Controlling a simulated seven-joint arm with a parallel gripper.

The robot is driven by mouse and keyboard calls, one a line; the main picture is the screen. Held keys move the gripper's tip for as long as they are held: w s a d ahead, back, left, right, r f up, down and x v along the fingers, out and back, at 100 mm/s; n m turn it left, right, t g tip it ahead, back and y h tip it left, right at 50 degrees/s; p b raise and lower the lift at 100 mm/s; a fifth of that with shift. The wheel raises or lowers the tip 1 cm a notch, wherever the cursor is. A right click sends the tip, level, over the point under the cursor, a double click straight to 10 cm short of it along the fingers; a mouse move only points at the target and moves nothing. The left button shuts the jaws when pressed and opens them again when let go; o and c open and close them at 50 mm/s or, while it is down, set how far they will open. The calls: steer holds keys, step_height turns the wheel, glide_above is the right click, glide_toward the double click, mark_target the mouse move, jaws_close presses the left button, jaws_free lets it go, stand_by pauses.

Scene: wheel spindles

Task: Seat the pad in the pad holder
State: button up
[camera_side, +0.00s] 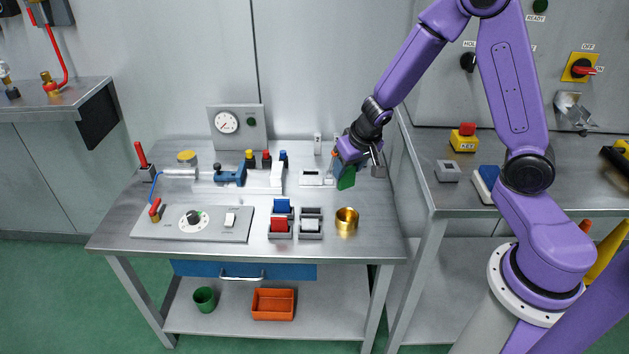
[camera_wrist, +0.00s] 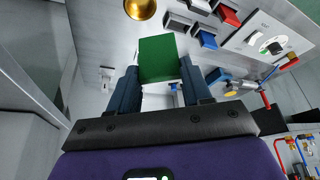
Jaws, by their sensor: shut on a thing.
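My gripper (camera_side: 347,166) is shut on a green pad (camera_side: 346,180) and holds it above the right end of the steel bench. In the wrist view the green pad (camera_wrist: 158,58) sits between the two dark fingers of my gripper (camera_wrist: 160,74). No part is marked as the pad holder. Small grey holders stand in a group left of the brass cup.
A brass cup (camera_side: 346,220) stands at the bench's front right. A gauge panel (camera_side: 238,127) stands at the back. A blue clamp (camera_side: 231,175) and a control panel (camera_side: 192,223) are on the left. A second bench (camera_side: 445,205) stands right, across a gap.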

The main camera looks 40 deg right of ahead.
steer(key=w+d+f+m, duration=0.2)
steer(key=w+d+f, duration=0.1)
steer(key=w, duration=0.4)
steer(key=w+d+f+m+h, duration=0.1)
steer(key=w+d+f+m, duration=0.1)
steer(key=w+f, duration=0.3)
steer(key=w+d+f+m+g+h, duration=0.1)
steer(key=w+f, duration=0.4)
steer(key=w, duration=0.5)
steer(key=shift+w+d+m, duration=0.15)
steer(key=shift+d+m, duration=0.15)
steer(key=shift+d, duration=0.35)
steer(key=shift+w+d+m, duration=0.15)
steer(key=shift+d+m, duration=0.15)
steer(key=shift+d, duration=0.35)
steer(key=shift+f, duration=1.3)
steer(key=shift+f, duration=0.1)
steer(key=o, duration=1.1)
